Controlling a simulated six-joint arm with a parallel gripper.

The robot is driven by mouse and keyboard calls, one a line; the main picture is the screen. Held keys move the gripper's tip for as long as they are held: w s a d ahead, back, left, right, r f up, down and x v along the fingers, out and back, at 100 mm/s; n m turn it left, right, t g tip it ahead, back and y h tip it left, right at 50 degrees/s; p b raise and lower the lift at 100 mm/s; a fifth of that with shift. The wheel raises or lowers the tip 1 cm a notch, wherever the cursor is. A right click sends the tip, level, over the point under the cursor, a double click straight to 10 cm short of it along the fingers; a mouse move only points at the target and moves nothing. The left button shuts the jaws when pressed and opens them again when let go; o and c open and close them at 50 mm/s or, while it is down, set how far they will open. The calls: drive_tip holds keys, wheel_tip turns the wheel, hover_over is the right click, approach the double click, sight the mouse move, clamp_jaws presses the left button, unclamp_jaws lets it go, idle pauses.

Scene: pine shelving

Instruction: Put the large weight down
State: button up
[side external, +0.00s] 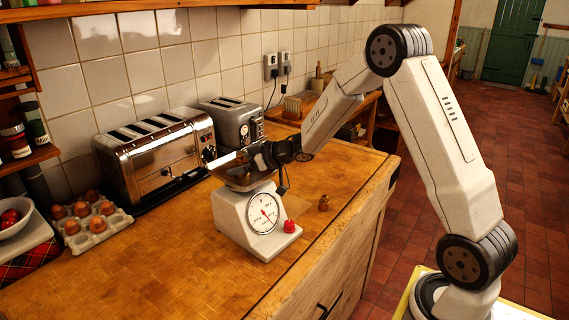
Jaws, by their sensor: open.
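A white kitchen scale (240,222) with a round dial (263,213) and a shallow metal pan (240,184) on top stands on the wooden counter.
A large chrome toaster (157,158) and a smaller toaster (232,122) stand behind the scale along the tiled wall. Eggs in a tray (97,238) and a bowl (14,218) are at the left. A red knob (289,226) is at the scale's right. The front counter is clear.

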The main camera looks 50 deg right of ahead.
drive_tip(key=shift+f, duration=0.15)
drive_tip(key=shift+v, duration=3.9)
drive_tip(key=shift+o, duration=0.2)
drive_tip(key=shift+w, duration=0.1)
